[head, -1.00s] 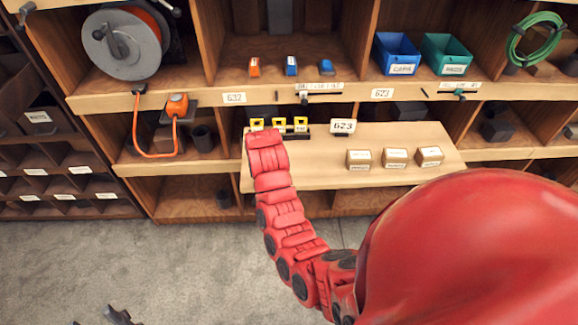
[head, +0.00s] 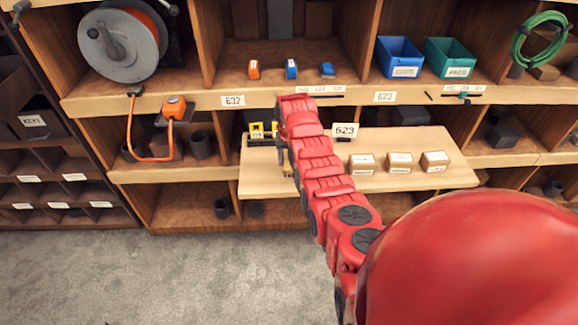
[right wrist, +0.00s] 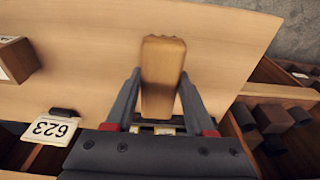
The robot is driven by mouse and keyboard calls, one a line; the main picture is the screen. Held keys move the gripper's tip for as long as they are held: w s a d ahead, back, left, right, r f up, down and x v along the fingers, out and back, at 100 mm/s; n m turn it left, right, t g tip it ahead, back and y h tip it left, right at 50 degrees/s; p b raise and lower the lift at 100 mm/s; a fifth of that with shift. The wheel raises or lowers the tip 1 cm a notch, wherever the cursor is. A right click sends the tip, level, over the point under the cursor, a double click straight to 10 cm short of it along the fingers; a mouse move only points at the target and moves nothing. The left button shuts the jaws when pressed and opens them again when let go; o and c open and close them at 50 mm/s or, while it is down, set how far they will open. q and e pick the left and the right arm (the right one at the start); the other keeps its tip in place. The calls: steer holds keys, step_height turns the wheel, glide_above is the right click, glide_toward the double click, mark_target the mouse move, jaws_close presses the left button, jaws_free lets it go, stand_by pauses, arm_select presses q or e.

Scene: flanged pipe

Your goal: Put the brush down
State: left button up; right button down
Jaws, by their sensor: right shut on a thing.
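A wooden brush handle (right wrist: 163,70) sits between the two grey fingers of my right gripper (right wrist: 160,88) in the right wrist view. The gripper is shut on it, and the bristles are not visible. Pale board (right wrist: 80,60) shows behind the handle; whether the brush touches it I cannot tell. In the head view my right gripper (head: 284,158) is over the left part of the pull-out board (head: 440,178), partly behind my red arm. The brush cannot be made out there. My left gripper is not recognisable in view.
A tag reading 623 (head: 345,131) stands at the board's back edge. Three small labelled boxes, including one at the middle (head: 399,163), occupy its right half. Yellow items (head: 262,131) stand at the back left. A shelf edge (head: 200,102) runs above the board.

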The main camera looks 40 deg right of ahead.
steer(key=shift+f+p, duration=0.4)
steer(key=shift+f, duration=0.1)
steer(key=shift+s+f, duration=0.15)
steer(key=shift+f, duration=1.1)
steer(key=shift+f, duration=0.2)
steer(key=shift+c, duration=1.3)
jaws_free()
